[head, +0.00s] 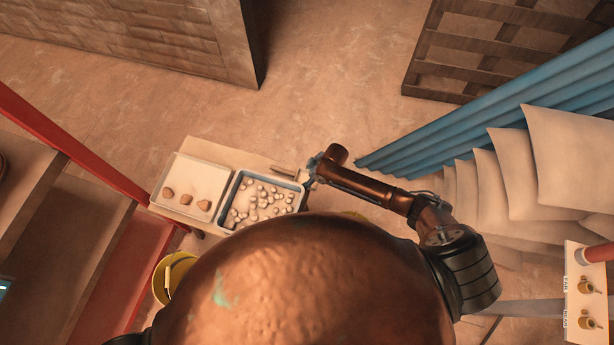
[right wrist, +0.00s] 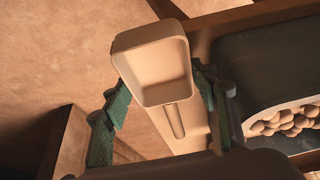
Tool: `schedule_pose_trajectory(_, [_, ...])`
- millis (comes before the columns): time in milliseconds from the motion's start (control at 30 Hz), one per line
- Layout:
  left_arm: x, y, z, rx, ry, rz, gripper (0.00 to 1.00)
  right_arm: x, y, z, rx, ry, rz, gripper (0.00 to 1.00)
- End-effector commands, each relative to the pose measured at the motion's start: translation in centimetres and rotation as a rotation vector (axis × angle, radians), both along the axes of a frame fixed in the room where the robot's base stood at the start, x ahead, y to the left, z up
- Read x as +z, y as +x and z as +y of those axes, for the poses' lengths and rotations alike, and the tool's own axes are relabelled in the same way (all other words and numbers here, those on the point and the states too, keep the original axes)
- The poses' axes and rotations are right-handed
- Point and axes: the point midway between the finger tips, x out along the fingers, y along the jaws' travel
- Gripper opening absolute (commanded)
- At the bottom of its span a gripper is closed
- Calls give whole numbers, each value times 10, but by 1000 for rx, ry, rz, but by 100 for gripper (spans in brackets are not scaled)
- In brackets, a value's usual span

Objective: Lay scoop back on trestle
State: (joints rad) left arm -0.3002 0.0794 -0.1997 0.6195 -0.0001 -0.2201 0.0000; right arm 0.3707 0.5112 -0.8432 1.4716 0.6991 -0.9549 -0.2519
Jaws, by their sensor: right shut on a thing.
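In the right wrist view a pale scoop (right wrist: 155,60) with a rectangular pan lies between the teal fingers of my right gripper (right wrist: 165,95), which is shut on it. A short rod-like part (right wrist: 174,122) shows below the pan. In the head view my right gripper (head: 313,170) is at the right end of the pale trestle (head: 230,155). A small brownish piece (head: 283,170) shows beside it, over the trestle top; I cannot tell whether it is the scoop. Whether the scoop touches the trestle is unclear. My left gripper is not in view.
On the trestle are a white tray (head: 164,209) with 3 brown lumps and a blue-rimmed tray (head: 245,174) of pale pebbles. A yellow bucket (head: 163,280) stands at lower left. The floor behind the trestle is clear.

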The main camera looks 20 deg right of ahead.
Motion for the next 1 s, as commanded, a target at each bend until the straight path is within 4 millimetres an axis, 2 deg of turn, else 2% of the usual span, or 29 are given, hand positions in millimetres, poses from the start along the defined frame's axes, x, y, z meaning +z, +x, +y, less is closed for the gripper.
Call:
schedule_pose_trajectory(167, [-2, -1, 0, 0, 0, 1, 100, -3, 1, 1, 1, 1, -1, 17])
schedule_pose_trajectory(200, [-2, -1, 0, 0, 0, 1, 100, -4, 1, 0, 1, 0, -2, 54])
schedule_pose_trajectory(467, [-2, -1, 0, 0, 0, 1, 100, -3, 0, 0, 0, 1, -1, 72])
schedule_pose_trajectory(767, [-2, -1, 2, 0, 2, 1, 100, -3, -1, 0, 0, 0, 1, 74])
schedule_pose_trajectory(867, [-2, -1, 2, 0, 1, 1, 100, 3, -2, -3, -1, 1, 1, 74])
schedule_pose_trajectory(1000, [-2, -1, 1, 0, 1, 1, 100, 23, -6, -9, 1, 1, -3, 74])
